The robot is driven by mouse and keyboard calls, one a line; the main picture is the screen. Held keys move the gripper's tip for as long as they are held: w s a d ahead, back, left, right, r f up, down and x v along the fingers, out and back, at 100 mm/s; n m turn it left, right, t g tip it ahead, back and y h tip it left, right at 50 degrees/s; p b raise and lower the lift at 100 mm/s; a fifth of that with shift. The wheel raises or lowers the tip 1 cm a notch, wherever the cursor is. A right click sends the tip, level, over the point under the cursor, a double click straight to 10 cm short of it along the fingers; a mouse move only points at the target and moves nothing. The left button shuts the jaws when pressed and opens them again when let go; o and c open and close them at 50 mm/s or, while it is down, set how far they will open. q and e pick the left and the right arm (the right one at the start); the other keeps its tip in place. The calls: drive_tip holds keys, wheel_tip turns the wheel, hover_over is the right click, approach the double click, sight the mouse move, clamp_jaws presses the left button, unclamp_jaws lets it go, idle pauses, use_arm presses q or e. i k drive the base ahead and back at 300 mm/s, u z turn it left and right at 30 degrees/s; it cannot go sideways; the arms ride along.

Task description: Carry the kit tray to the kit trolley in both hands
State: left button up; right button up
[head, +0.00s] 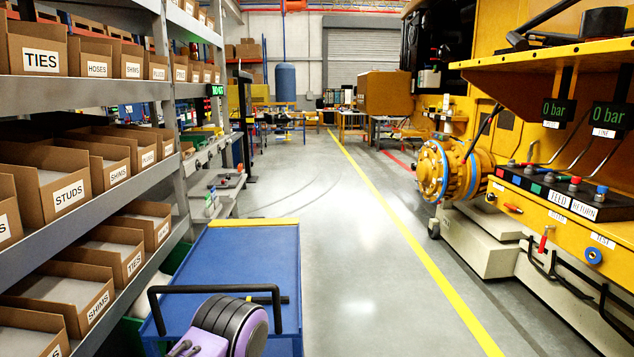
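A blue trolley (243,255) stands low in front of me, left of centre. It has a flat blue top, a yellow strip along its far edge and a black bar handle at its near end. No kit tray can be made out in this view. Neither of my gripper fingertips shows.
Shelving (120,225) with labelled cardboard bins lines the left, close to the trolley. A yellow machine (560,170) with a flanged yellow drum (440,171) stands on the right. A yellow floor line (400,245) runs ahead. The grey floor between trolley and machine is clear.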

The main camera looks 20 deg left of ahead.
sight(248, 243)
drive_tip(key=z, duration=0.15)
drive_tip(key=i, duration=2.9)
drive_tip(key=u, duration=0.7)
drive_tip(key=i, duration=2.65)
drive_tip(key=u, duration=1.05)
drive_tip(key=i, duration=2)
drive_tip(key=u, duration=0.95)
